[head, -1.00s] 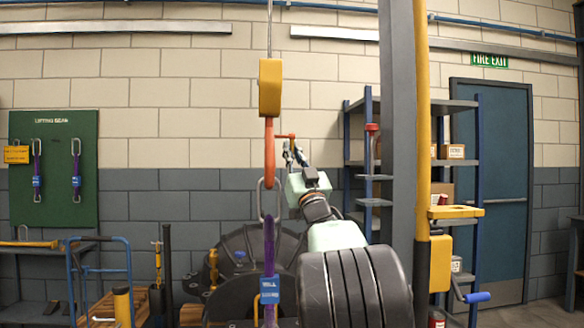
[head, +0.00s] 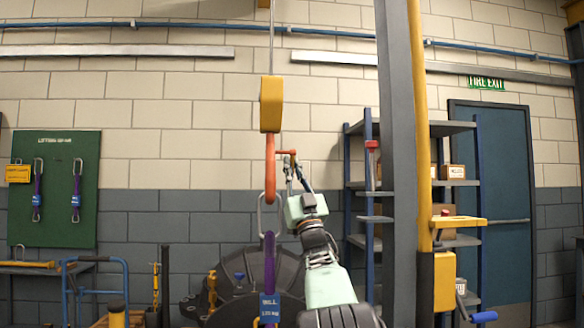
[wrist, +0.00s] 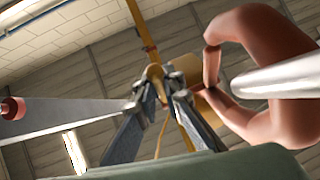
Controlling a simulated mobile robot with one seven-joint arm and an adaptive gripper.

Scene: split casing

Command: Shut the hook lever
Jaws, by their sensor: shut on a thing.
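The orange hook (head: 270,165) hangs below a yellow block (head: 270,104) in the middle of the head view. It shows large at the right of the wrist view (wrist: 290,115). The hook lever (head: 285,152) is a short red-orange bar standing out to the right from the hook's upper part. My gripper (head: 293,168) reaches up from below right, with its fingertips at the lever's outer end. It is shut on the lever there. In the wrist view the two fingertips (wrist: 163,84) are close together beside the hook. The exact contact is small and partly hidden by the fingers.
A metal link (head: 268,212) with a purple sling (head: 269,262) hangs at the hook's bottom, in front of the dark round casing (head: 245,270). Free air lies left of the hook.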

